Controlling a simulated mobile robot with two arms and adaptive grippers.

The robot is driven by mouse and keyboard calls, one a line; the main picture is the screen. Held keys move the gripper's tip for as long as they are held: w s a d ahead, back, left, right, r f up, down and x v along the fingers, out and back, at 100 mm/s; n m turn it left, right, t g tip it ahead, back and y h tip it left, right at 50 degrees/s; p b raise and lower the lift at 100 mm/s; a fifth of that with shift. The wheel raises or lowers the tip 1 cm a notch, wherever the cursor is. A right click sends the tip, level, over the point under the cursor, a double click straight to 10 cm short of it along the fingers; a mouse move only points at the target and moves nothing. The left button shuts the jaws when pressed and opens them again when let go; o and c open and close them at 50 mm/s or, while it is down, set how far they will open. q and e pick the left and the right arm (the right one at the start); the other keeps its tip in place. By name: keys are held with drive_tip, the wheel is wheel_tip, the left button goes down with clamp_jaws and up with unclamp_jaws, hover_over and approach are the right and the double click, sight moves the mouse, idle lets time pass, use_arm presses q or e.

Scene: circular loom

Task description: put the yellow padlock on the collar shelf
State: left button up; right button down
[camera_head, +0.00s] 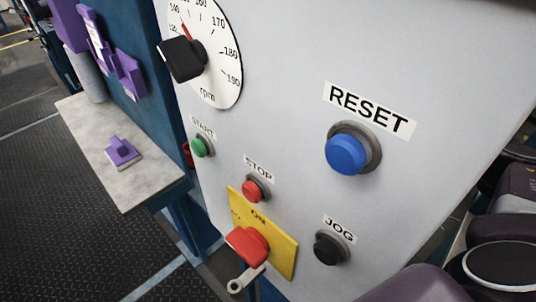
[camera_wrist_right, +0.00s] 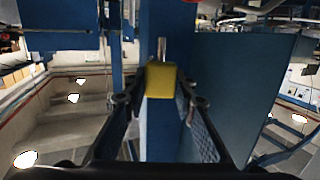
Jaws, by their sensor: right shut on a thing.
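In the right wrist view my right gripper (camera_wrist_right: 161,96) is shut on the yellow padlock (camera_wrist_right: 161,79), with a finger on either side of it. The padlock's grey shackle points up, against a blue post. The gripper and padlock do not show in the head view. A pale grey shelf (camera_head: 99,158) sticks out from a blue panel at the left of the head view. A small purple piece (camera_head: 122,152) lies on it. I cannot tell for sure whether this is the collar shelf. My left gripper is in neither view.
A grey control panel (camera_head: 275,90) fills the head view's middle, with a dial (camera_head: 222,70), a blue reset button (camera_head: 347,153) and a red switch (camera_head: 248,245) on a yellow plate. Purple parts (camera_head: 125,70) hang above the shelf. Most of the shelf top is bare.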

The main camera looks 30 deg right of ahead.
drive_tip(key=f, duration=1.2)
drive_tip(key=shift+w+f, duration=0.2)
drive_tip(key=shift+f, duration=0.1)
wheel_tip(320, 180, down, 3)
drive_tip(key=shift+d+f+b, duration=0.1)
drive_tip(key=shift+b, duration=0.2)
drive_tip(key=shift+f, duration=0.3)
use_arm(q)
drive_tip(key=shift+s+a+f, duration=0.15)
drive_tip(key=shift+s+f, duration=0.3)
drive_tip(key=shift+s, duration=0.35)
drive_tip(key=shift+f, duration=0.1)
use_arm(e)
drive_tip(key=shift+f, duration=0.15)
drive_tip(key=c, duration=1.6)
unclamp_jaws()
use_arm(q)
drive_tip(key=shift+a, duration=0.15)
